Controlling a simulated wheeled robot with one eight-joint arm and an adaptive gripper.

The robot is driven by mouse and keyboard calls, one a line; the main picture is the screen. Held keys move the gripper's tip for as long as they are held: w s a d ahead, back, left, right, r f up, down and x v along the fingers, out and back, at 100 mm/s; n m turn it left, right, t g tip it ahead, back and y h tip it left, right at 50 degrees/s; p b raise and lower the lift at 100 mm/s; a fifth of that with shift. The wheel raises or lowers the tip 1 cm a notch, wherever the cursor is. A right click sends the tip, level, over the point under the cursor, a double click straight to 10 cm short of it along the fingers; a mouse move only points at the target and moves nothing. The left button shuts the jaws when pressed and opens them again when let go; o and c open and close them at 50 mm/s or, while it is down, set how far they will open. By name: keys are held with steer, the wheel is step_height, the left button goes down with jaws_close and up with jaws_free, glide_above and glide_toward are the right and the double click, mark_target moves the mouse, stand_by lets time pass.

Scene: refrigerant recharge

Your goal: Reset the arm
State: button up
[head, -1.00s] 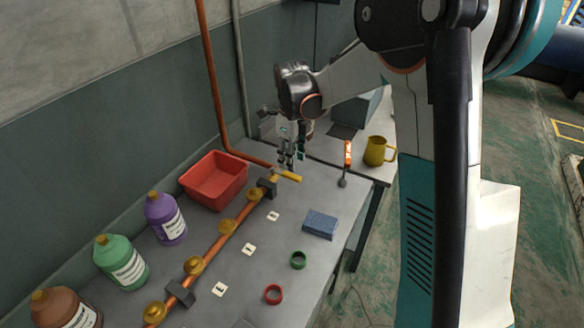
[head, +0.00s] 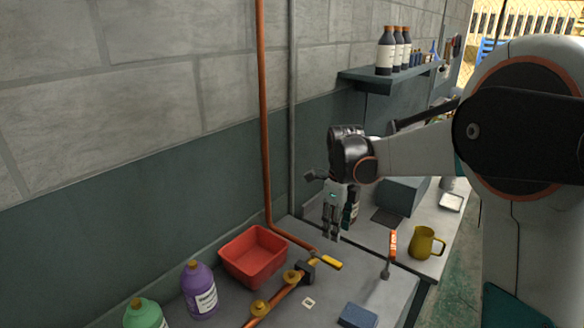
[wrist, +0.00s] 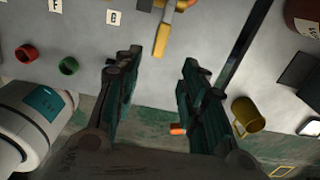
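My gripper (head: 333,236) hangs fingers-down above the far part of the grey bench, above and slightly right of the yellow valve handle (head: 328,262). In the wrist view its two dark fingers (wrist: 162,60) stand apart with nothing gripped between them. The yellow handle (wrist: 162,38) shows beyond the gap between the fingertips. My arm reaches in from the right, with the forearm roughly level.
A red bin (head: 252,258), purple bottle (head: 199,290) and green bottle (head: 146,315) stand along the wall. A vertical copper pipe (head: 264,120) runs close left of my gripper.

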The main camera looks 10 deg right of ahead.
steer(key=s+r+n+t, duration=0.2)
steer(key=s+r+n, duration=0.2)
steer(key=s+n, duration=0.3)
steer(key=s+r+n+t, duration=0.2)
steer(key=s+r+n, duration=0.2)
steer(key=s+n, duration=0.35)
steer(key=s+f+n+t, duration=0.2)
steer(key=s+n+t, duration=0.1)
steer(key=s+n, duration=0.9)
steer(key=shift+s+f+b, duration=0.3)
steer(key=shift+f+b, duration=0.05)
steer(key=shift+f, duration=0.05)
steer(key=shift+d, duration=0.1)
steer(key=shift+c, duration=0.6)
steer(key=shift+n, duration=0.25)
